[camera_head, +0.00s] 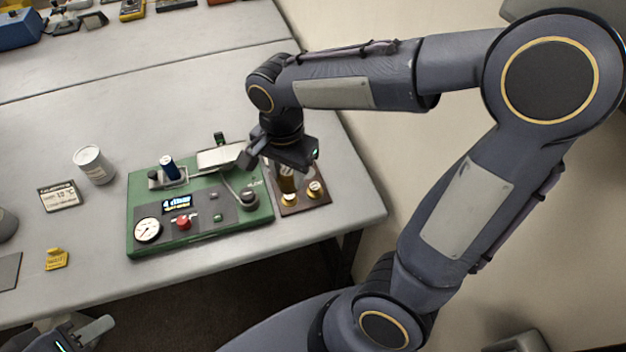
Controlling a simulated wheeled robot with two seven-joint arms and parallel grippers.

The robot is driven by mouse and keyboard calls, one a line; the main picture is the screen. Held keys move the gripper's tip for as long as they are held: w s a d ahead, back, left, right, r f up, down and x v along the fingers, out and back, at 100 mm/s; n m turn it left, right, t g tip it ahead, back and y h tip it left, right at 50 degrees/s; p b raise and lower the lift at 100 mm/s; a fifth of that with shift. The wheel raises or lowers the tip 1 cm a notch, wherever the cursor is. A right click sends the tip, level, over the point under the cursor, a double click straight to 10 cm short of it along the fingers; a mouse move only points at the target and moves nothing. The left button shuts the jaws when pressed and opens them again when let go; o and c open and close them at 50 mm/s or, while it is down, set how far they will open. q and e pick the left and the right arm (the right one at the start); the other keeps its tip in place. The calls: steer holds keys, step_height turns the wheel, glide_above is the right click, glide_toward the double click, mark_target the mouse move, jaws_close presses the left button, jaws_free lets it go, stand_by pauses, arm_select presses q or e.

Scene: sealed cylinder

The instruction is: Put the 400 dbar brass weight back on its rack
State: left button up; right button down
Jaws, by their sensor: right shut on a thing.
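My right gripper (282,165) is over the right end of the green panel, above the weight rack, and is shut on a brass weight (288,182). The gripper hides the weight's upper part. The weight's marking is not readable, and I cannot tell whether it touches the rack. The rack (320,200) is a small dark brown board on the table, right of the panel. Brass pieces show on it, one at the front and one at the right. My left gripper (80,333) is at the lower left, off the table's front edge, partly cut off; its jaw opening is unclear.
The green panel (135,215) carries a gauge, a display, a red knob, a blue cylinder (169,168) and a lever. The table's right edge is close to the rack.

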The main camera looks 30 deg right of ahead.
steer(key=w+d+f+b, duration=0.6)
steer(key=w+d+f, duration=0.3)
steer(key=shift+w+d+f, duration=0.25)
steer(key=shift+f, duration=0.05)
steer(key=shift+w+d+f+b, duration=0.1)
steer(key=shift+w+f+b, duration=0.05)
steer(key=shift+f+b, duration=0.8)
steer(key=shift+w+d+f+b, duration=0.1)
steer(key=shift+f+b, duration=0.75)
steer(key=shift+f, duration=0.2)
steer(key=c, duration=0.9)
jaws_free()
steer(key=shift+c, duration=0.2)
steer(key=shift+r, duration=0.45)
step_height(320, 180, up, 12)
steer(key=shift+f+p, duration=0.25)
steer(key=shift+p, duration=0.05)
